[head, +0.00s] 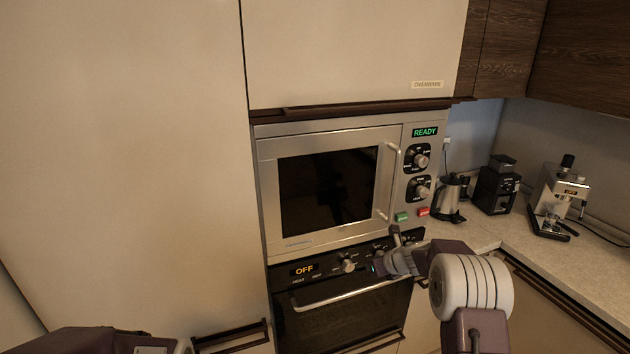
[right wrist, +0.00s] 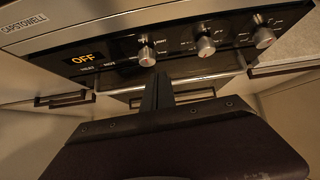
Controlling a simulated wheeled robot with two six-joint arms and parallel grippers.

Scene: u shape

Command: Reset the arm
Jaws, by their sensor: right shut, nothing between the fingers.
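My right gripper (head: 396,236) is in front of the oven's control panel in the head view, at the end of my right arm, which comes in from the lower right. In the right wrist view its dark fingers (right wrist: 158,92) are shut together with nothing between them. They point at the panel, just below a silver knob (right wrist: 147,55), apart from it as far as I can tell. In the head view only a dark purple link of my left arm (head: 95,341) shows at the bottom left. My left gripper is out of view.
The oven (head: 340,313) panel reads OFF. A microwave (head: 268,195) above it reads READY, with its door shut. A kettle (head: 448,198), a grinder (head: 495,188) and a coffee machine (head: 557,195) stand on the counter (head: 480,234) at right. Tall cabinets (head: 125,150) fill the left.

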